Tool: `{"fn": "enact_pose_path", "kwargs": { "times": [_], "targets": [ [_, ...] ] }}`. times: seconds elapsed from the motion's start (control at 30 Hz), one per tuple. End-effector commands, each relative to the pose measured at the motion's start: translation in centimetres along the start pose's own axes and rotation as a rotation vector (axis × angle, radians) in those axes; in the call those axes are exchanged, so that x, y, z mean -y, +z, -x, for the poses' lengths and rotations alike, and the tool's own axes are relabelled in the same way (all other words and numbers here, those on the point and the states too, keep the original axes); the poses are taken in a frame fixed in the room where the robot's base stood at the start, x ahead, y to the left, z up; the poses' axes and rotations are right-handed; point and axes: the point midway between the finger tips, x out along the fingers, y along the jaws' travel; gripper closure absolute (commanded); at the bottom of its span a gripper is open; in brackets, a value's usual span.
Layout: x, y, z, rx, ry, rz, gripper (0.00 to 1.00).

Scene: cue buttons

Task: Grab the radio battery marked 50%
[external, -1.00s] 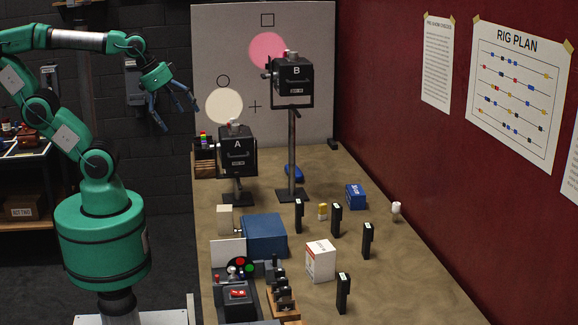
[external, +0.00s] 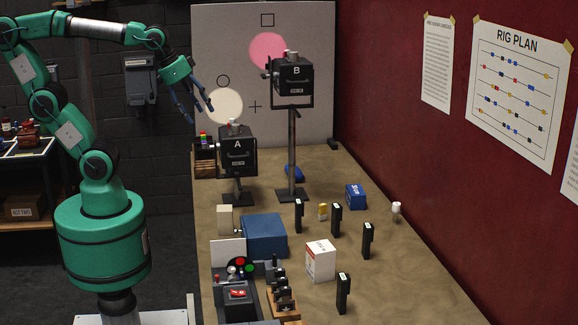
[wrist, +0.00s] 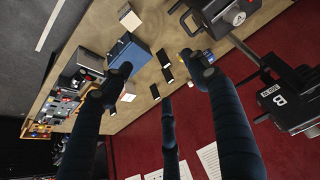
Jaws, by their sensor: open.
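Several slim black upright blocks stand apart on the table, and they look like the radio batteries. One is at the back left (external: 298,216), one beside it (external: 336,220), one to the right (external: 368,240) and one nearest the front (external: 343,293). No charge marking is readable on any of them. In the wrist view, small dark blocks (wrist: 168,73) show between the fingers, too small to read. My gripper (external: 196,112) is open and empty, high at the left, beside and above lamp A and well away from the blocks. Its spread fingers also show in the wrist view (wrist: 157,80).
Lamp A (external: 238,155) and taller lamp B (external: 292,80) stand at the back. A blue case (external: 265,236), white box (external: 320,261), small blue box (external: 355,196) and control panel (external: 238,293) share the table (external: 420,285). The red wall (external: 400,140) bounds the right.

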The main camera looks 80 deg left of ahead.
Motion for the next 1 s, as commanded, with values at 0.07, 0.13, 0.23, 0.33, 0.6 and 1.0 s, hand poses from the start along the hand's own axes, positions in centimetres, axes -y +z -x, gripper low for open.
{"fn": "enact_pose_path", "kwargs": {
  "times": [0.07,0.13,0.23,0.33,0.6,1.0],
  "targets": [
    [-0.6,-2.0,-0.8,0.008,0.003,-0.005,0.41],
    [-1.1,-3.8,-1.4,0.012,0.005,-0.007,0.41],
    [-1.9,-6.3,-2.5,0.016,0.006,-0.011,0.41],
    [-2.8,-8.7,-3.8,0.023,0.008,-0.015,0.41],
    [-5.8,-14.8,-8.0,0.035,0.014,-0.027,0.41],
    [-11.7,-22.6,-16.3,0.053,0.022,-0.046,0.41]
  ]
}}
